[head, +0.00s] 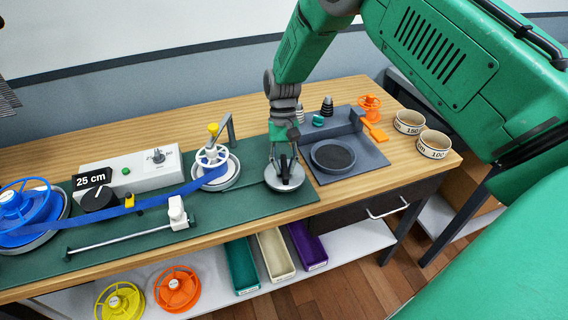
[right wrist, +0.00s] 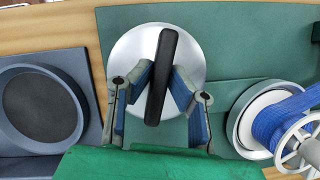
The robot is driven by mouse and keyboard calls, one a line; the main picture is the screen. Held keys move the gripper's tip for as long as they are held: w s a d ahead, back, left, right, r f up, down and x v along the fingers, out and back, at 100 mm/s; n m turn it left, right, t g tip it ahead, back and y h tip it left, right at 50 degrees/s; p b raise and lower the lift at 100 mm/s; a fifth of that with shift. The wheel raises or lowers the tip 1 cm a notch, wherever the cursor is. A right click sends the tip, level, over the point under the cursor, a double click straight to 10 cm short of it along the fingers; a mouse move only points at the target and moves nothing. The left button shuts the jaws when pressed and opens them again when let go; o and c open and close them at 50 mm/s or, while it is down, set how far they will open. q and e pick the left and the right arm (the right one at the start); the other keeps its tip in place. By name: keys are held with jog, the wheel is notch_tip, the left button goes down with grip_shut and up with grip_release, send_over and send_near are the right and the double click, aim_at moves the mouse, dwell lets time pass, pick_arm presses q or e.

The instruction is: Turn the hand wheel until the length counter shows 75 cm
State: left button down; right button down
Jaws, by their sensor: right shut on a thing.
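The hand wheel is a silver disc (head: 291,184) with a black grip bar across it, on the green mat in the head view. In the right wrist view the disc (right wrist: 136,47) lies under the upright-looking black bar (right wrist: 160,75). My right gripper (head: 284,160) comes down from above and is shut on the black bar, one finger pad on each side. The length counter (head: 91,180) is a black sign reading "25 cm" beside a white box. My left gripper is not in view.
Blue strap (head: 130,207) runs from the blue reel (head: 25,205) to the white take-up reel (head: 212,156). A grey tray with a round dish (head: 333,156) stands right of the wheel. Coloured bins and reels fill the lower shelf.

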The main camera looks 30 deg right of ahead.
jog(key=m, duration=0.2)
jog(key=m+t+y+p, duration=0.1)
jog(key=m, duration=0.1)
jog(key=shift+w+r+m, duration=0.2)
jog(key=shift+m, duration=0.1)
jog(key=m+t+y+p, duration=0.1)
jog(key=m, duration=0.3)
jog(key=shift+t, duration=0.4)
jog(key=shift+f+p, duration=0.1)
jog(key=shift+p, duration=0.2)
jog(key=c, duration=1.6)
grip_release()
jog(key=shift+o, duration=0.3)
jog(key=shift+f, duration=0.1)
